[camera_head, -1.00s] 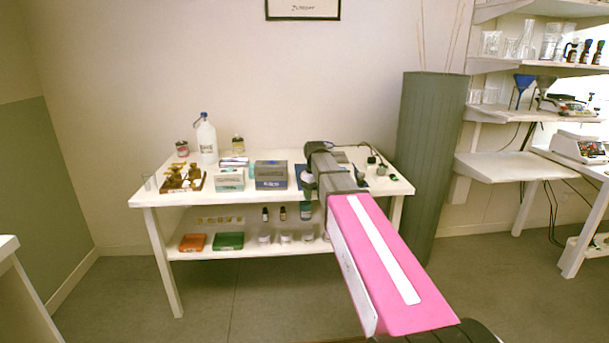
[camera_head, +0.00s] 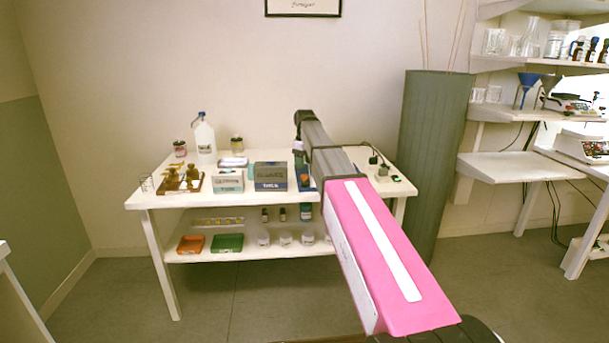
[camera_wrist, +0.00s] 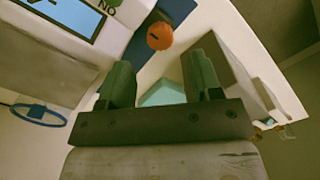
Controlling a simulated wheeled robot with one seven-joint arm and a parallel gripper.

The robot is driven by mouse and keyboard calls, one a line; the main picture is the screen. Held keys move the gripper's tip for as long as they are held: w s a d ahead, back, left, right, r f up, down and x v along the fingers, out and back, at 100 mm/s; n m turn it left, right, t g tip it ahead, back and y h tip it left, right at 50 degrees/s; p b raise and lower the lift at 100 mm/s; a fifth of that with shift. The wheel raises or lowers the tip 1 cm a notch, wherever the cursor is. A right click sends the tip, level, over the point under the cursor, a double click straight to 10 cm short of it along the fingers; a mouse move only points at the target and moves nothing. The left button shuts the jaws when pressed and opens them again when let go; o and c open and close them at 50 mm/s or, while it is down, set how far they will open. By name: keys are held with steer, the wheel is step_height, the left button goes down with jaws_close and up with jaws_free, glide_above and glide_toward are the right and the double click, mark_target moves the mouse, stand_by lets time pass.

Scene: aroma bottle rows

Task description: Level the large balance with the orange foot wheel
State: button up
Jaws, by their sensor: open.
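In the wrist view, an orange wheel (camera_wrist: 159,37) shows just beyond my fingertips, close to a dark blue surface. A large pale device with a lit blue display, which looks like the large balance (camera_wrist: 50,55), fills the upper left. A label there reads "NO". My gripper (camera_wrist: 161,70) is open, its two dark green fingers apart with nothing held between them. The wheel lies ahead of the gap, and I cannot tell its exact distance. In the head view, my arm hides much of the table's right part, and I cannot make out the balance there.
The white table (camera_head: 145,197) holds a large white bottle (camera_head: 205,140), a dark grey box (camera_head: 270,176) and brass pieces on a wooden board at left. A tall green column (camera_head: 430,170) stands at right.

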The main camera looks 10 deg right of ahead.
mark_target(304, 175)
step_height(304, 175, down, 6)
steer(key=shift+r, duration=0.15)
stand_by(0.3)
steer(key=c, duration=0.9)
